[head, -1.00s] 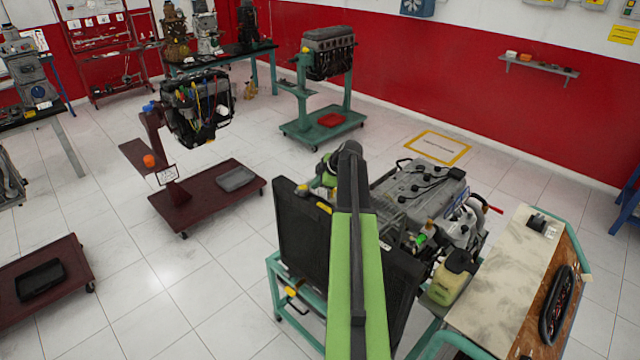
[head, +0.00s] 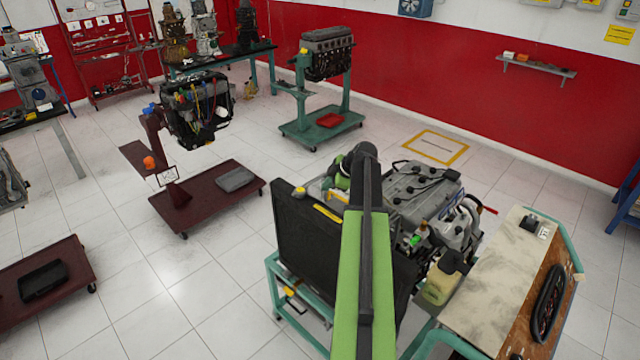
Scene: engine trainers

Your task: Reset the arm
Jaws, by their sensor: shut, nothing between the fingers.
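My arm (head: 362,270) rises from the bottom edge of the head view as a long green and black link. Its dark elbow end (head: 362,165) stands in front of the engine trainer. A short green and black part of my arm (head: 336,178) shows just left of the elbow, pointing away from me. My gripper is hidden behind the arm, so its fingers do not show. No object is seen held.
The nearest engine trainer (head: 425,190), with its black radiator (head: 310,235) and teal frame, stands close around my arm. A panel (head: 500,270) is at its right. Further trainers (head: 195,105) (head: 325,55) stand beyond.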

